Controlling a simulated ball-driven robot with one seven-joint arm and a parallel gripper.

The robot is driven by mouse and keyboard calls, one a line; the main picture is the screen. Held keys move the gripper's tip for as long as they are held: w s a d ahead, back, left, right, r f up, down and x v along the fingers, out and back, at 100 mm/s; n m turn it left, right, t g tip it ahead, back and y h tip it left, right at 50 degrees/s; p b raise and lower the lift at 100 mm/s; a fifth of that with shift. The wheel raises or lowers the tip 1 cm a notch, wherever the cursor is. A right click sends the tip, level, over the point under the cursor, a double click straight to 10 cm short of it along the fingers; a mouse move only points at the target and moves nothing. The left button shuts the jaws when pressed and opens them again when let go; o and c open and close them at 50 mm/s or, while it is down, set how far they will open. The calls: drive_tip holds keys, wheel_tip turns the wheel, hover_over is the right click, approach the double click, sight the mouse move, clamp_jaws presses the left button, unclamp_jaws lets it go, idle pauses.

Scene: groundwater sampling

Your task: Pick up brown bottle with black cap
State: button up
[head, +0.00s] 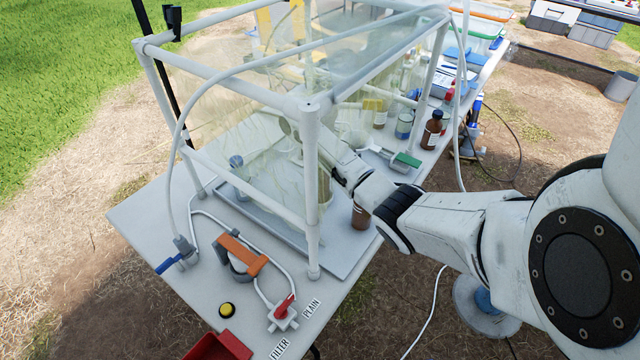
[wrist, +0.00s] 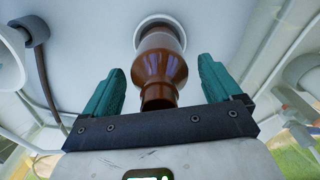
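In the wrist view a brown bottle (wrist: 160,68) lies between the two green fingers of my gripper (wrist: 160,78). Its narrow neck points toward my palm, and I see no black cap on it. Narrow gaps show on both sides, so the fingers are open. In the head view my arm reaches into the clear-walled frame, and the fingers cannot be made out. A brown bottle with a dark cap and white label (head: 432,131) stands upright on the table right of the frame. Another brown bottle (head: 361,216) is partly hidden behind my arm.
A green-and-white brush-like item (head: 405,161) and a blue-labelled jar (head: 404,125) lie near the dark-capped bottle. Tubing with an orange clamp (head: 242,252) and a red valve (head: 284,307) occupy the near table.

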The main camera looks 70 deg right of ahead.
clamp_jaws()
idle(0.7)
